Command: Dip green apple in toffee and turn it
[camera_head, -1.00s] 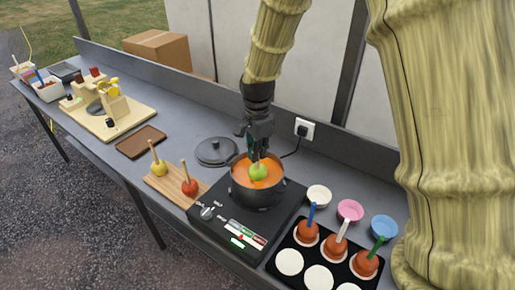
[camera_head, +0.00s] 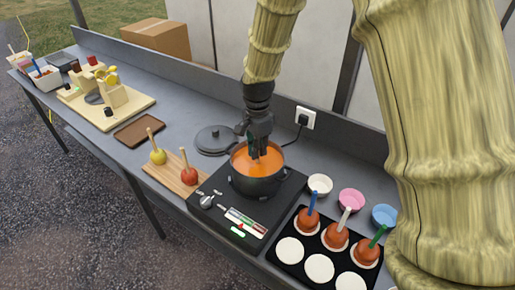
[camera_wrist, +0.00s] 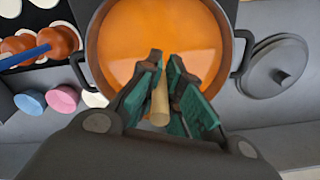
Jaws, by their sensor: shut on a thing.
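My gripper (camera_head: 256,143) points down over the dark pot (camera_head: 262,187) of orange toffee (camera_head: 270,160) on the black hob. In the wrist view, my gripper (camera_wrist: 165,85) is shut on a pale wooden stick (camera_wrist: 160,104) between its green-padded fingers. The green apple is not visible now; the stick reaches down to the toffee (camera_wrist: 150,35) and its lower end is hidden. The pot also shows in the wrist view (camera_wrist: 92,45).
A wooden board (camera_head: 168,181) left of the hob holds a yellow apple (camera_head: 158,156) and a red apple (camera_head: 189,176). A black tray (camera_head: 304,259) on the right holds three coated apples on white discs. A lid (camera_head: 214,138) lies behind the pot. Small bowls (camera_head: 351,200) stand to the right.

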